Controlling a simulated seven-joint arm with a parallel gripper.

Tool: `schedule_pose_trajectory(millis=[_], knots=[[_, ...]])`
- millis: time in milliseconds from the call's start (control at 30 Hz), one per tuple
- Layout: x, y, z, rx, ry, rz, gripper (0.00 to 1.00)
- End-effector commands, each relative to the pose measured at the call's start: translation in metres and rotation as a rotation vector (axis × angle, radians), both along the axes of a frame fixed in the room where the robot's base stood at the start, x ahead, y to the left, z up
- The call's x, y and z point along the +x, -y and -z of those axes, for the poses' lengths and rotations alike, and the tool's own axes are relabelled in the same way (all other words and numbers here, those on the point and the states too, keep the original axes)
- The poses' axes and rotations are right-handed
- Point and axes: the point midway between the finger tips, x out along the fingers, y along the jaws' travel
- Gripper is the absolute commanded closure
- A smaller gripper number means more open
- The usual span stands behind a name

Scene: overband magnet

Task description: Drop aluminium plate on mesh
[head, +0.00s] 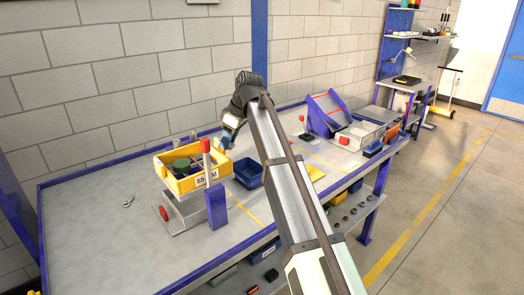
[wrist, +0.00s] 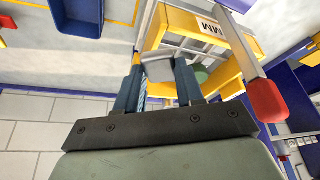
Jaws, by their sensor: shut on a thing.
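My gripper (head: 226,140) is above the right side of the yellow bin (head: 206,182) in the head view. In the wrist view, its blue fingers (wrist: 158,76) are shut on a small pale grey plate (wrist: 157,67), apparently the aluminium plate. The yellow bin also shows in the wrist view (wrist: 248,50), behind the fingertips. A pale grid (wrist: 190,43) shows inside its rim and looks like the mesh. The plate appears apart from the grid, but the gap is hard to judge. Dark green round items (head: 181,164) sit in the bin in the head view.
A red-topped lever (head: 206,146) on a blue post stands at the bin's front right; its red knob is close in the wrist view (wrist: 268,98). A dark blue bin (head: 248,172) stands to the right. The table's left part (head: 90,215) is mostly clear.

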Motion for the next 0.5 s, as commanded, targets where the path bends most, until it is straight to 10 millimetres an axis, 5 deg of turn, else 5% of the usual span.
schedule_pose_trajectory(millis=[33,200,500], knots=[[0.003,-0.021,-0.008,0.000,0.000,-0.047,0.92],[-0.004,-0.068,-0.023,0.001,0.000,-0.172,0.92],[-0.013,-0.102,-0.032,0.000,-0.001,-0.268,0.92]])
